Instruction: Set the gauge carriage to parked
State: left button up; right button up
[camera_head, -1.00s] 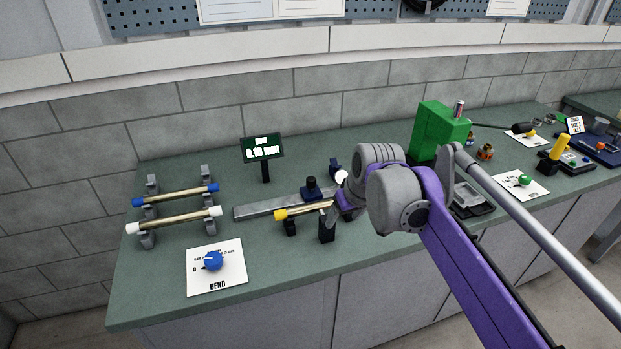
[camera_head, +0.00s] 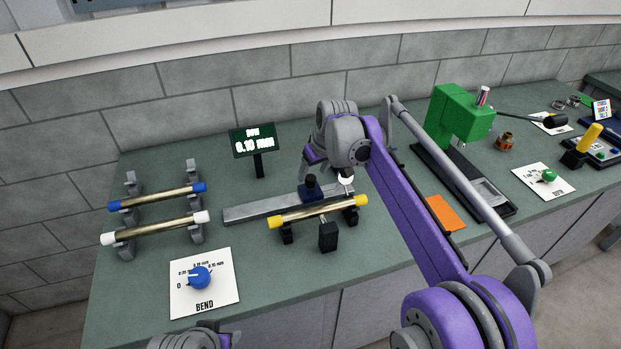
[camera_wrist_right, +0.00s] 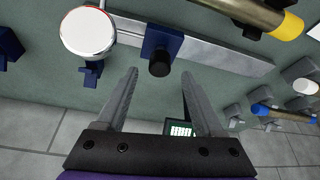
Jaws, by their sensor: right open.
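The gauge carriage (camera_head: 311,189) is a dark blue block with a black knob, sitting on a silver rail (camera_head: 252,211) behind a yellow-capped brass tube. In the right wrist view the carriage (camera_wrist_right: 163,43) shows with its knob between and just beyond the fingertips. My right gripper (camera_head: 322,168) is just behind and above the carriage; its fingers (camera_wrist_right: 159,76) are open with nothing between their pads. A white-faced dial gauge (camera_wrist_right: 88,31) is beside the carriage, partly hidden by my gripper in the head view.
A green display (camera_head: 253,140) stands behind the rail. Tubes with blue and white caps lie on stands at left. The BEND card (camera_head: 204,283) carries a blue knob (camera_head: 199,277). A green press (camera_head: 462,112) stands at right. A black post (camera_head: 328,236) stands before the rail.

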aim_at(311, 178)
jog(key=shift+x, duration=2.35)
grip_shut()
